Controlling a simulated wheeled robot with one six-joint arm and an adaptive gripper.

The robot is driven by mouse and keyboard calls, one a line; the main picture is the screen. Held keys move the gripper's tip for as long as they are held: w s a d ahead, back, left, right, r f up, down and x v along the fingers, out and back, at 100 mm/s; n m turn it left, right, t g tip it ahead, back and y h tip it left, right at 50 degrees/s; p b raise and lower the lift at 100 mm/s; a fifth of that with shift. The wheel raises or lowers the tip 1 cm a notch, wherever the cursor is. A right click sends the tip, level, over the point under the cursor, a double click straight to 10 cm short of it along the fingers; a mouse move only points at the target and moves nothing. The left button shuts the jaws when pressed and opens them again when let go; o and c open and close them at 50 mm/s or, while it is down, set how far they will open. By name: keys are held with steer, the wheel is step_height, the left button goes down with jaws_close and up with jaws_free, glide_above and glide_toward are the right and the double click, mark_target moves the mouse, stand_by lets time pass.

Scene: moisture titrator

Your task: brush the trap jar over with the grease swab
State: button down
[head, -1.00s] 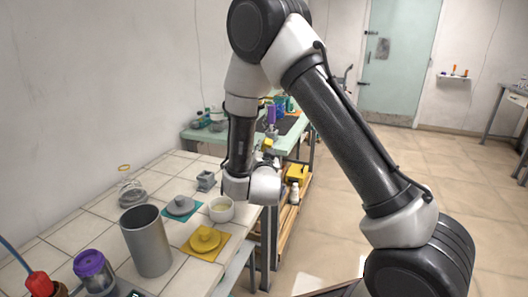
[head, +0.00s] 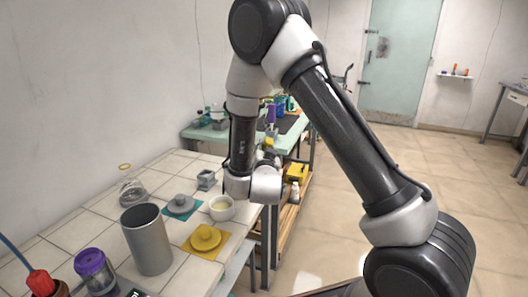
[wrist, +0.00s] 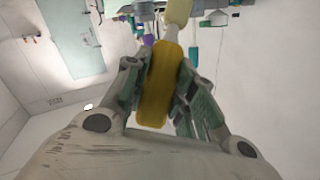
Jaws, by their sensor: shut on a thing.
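My gripper (wrist: 163,75) is shut on a yellow handle, which I take to be the grease swab (wrist: 160,88); its paler end (wrist: 178,12) points away from the palm. In the head view my wrist hides most of the gripper, beyond the right edge of the tiled bench. I cannot tell for sure which vessel is the trap jar. A purple-lidded jar (head: 93,268) stands at the front left. The gripper is apart from both.
On the bench (head: 75,230) are a tall grey cylinder (head: 148,245), a white bowl (head: 222,208), a grey lidded piece (head: 180,203) and a yellow one (head: 205,238) on mats. A cluttered green table (head: 200,133) stands behind. The floor at right is clear.

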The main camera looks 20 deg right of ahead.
steer(key=shift+w+d+r, duration=0.1)
steer(key=shift+w, duration=0.05)
stand_by(0.3)
steer(key=shift+w+d, duration=0.3)
steer(key=shift+w, duration=0.2)
steer(key=shift+w+d, duration=0.1)
steer(key=shift+w+d, duration=0.35)
steer(key=shift+w, duration=0.1)
steer(key=shift+w+d, duration=0.4)
steer(key=shift+w, duration=0.2)
steer(key=shift+w+d, duration=0.4)
steer(key=shift+w, duration=0.15)
